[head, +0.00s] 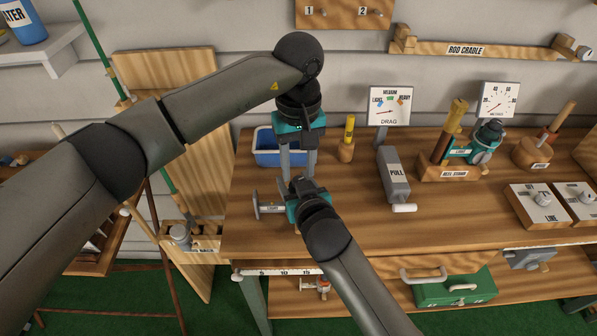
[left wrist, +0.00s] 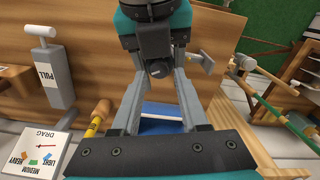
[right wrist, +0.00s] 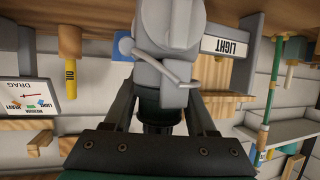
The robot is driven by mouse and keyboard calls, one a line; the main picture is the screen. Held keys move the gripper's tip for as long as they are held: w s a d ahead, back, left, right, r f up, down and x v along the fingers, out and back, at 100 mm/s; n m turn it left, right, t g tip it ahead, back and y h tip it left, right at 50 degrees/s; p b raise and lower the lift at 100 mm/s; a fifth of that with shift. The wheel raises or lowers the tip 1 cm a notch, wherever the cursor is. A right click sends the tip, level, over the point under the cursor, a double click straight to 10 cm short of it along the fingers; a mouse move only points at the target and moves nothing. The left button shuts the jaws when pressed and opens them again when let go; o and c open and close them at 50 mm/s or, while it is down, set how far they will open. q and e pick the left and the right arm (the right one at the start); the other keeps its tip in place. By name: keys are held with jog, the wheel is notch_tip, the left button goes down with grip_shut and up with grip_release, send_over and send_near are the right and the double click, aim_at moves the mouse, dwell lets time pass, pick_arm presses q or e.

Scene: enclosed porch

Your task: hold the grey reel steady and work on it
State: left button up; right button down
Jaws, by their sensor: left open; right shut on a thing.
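The grey reel (right wrist: 172,60) fills the middle of the right wrist view, with a bent handle and a white label reading LIGHT at its side. In the head view its labelled part (head: 271,208) sticks out left over the bench's left end; the rest is mostly hidden by my grippers. My right gripper (right wrist: 160,92) is shut on the reel from the front. My left gripper (head: 297,165) points down from above, its fingers spread.
A blue bin (head: 280,158) stands behind the grippers. To the right are a yellow-topped oil holder (head: 346,150), the DRAG gauge (head: 390,105), the grey PULL block (head: 393,177) and the reel stand (head: 450,170). Bench top (head: 350,230) in front is clear.

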pick_arm(q)
jog(key=shift+f, duration=1.1)
grip_shut()
